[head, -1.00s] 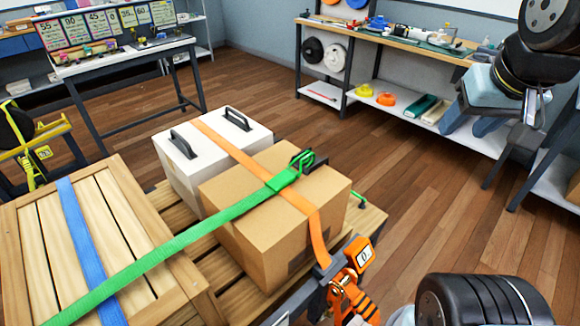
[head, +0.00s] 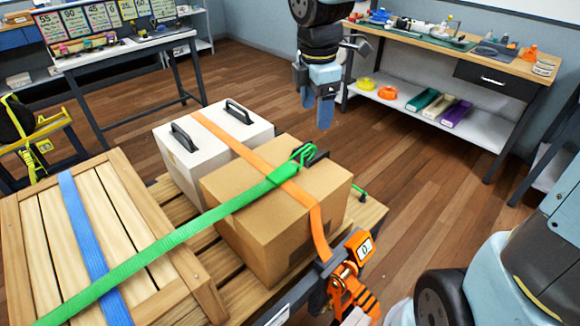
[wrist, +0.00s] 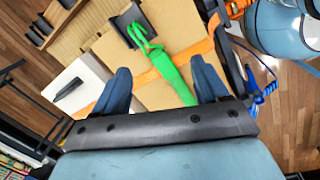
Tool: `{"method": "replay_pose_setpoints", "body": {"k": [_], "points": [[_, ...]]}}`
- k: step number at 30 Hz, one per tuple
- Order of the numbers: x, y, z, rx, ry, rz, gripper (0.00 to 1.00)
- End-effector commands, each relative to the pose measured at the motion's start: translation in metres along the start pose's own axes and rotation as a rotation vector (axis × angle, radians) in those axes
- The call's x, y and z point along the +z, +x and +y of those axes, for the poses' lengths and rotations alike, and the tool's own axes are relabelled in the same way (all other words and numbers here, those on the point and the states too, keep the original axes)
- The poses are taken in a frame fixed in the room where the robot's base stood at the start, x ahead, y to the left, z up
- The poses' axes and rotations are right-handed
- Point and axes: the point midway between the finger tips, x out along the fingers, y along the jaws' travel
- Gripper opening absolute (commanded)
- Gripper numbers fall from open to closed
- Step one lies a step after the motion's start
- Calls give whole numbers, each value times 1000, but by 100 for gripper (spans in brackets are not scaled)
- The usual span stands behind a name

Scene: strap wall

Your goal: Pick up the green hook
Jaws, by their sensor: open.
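The green hook (head: 308,153) is at the end of a green strap (head: 200,226), at the far top edge of a cardboard box (head: 250,205). It sits against a small dark bracket there. In the wrist view the hook (wrist: 143,35) lies ahead of my gripper (wrist: 160,78), roughly between and beyond its two blue fingers. My gripper (head: 317,112) is open and empty. In the head view it hangs pointing down, above and slightly beyond the hook, apart from it.
An orange strap (head: 235,154) crosses the box and a white case (head: 190,163) with dark handles. A wooden crate (head: 110,215) with a blue strap (head: 90,245) stands left. An orange ratchet (head: 352,285) is at the front. Open floor (head: 400,190) lies right of the pallet.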

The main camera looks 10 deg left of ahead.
Motion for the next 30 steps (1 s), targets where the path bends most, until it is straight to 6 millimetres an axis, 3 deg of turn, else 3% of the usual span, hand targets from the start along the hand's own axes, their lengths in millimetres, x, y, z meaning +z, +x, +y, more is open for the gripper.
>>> {"method": "replay_pose_setpoints", "body": {"k": [3, 9, 14, 24, 30], "points": [[-27, 14, 14, -36, -206, 33, 73], [-52, 24, 24, -60, -404, 67, 73], [-56, 37, 25, -64, -439, 73, 73], [-59, 93, 20, -65, -436, 73, 73], [-60, 110, 18, -63, -435, 72, 73]]}}
